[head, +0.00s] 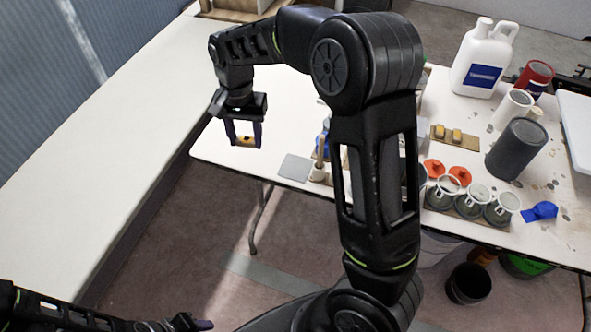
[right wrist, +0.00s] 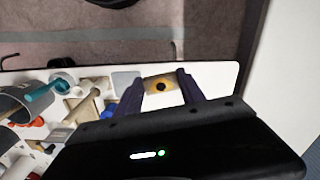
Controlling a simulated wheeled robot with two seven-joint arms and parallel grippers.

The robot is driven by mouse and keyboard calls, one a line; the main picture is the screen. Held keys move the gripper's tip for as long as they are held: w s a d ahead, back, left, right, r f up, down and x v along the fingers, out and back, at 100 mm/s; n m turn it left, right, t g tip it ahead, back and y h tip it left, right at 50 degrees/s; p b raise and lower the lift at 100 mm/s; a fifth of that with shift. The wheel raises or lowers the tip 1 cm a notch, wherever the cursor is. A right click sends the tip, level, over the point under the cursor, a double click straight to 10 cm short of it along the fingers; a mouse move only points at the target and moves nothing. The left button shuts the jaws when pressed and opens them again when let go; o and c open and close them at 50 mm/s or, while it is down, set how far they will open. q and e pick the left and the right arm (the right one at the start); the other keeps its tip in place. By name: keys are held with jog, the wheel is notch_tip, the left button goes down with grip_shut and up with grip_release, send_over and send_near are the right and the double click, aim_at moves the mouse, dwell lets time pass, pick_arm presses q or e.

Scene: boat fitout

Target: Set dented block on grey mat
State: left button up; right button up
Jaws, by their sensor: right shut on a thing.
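My right gripper (head: 244,140) is shut on the dented block (head: 245,141), a small yellow block, near the left end of the white table. In the right wrist view the block (right wrist: 160,87) sits between the two dark fingertips and shows a dark round dent on its face. The grey mat (head: 295,167) is a flat square at the table's front edge, to the right of the block; it also shows in the right wrist view (right wrist: 126,79). The mat looks bare and apart from the block. My left gripper (head: 190,323) is low at the bottom left, only partly seen.
Two yellow blocks stand on a brown board (head: 434,142). Close right of the mat are a wooden-handled tool (head: 321,156) and a blue item, partly hidden by my arm. Grey pots, orange lids and a white jug (head: 483,60) crowd the right. A white bench (head: 90,150) lies left.

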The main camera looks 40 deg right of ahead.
jog(key=s+d+f+m+b, duration=0.1)
jog(key=d+m+b, duration=0.1)
jog(key=d+m, duration=0.4)
jog(key=s+d+f+m+b, duration=0.2)
jog(key=d+m, duration=0.3)
jog(key=m, duration=0.9)
jog(key=shift+d+f, duration=0.3)
jog(key=shift+d, duration=0.1)
send_over(293, 167)
jog(key=shift+f, duration=3.15)
notch_tip(293, 167, down, 4)
jog(key=shift+d+r+p, duration=0.1)
jog(key=shift+r+p, duration=0.15)
jog(key=shift+p, duration=0.1)
jog(key=shift+f, duration=0.15)
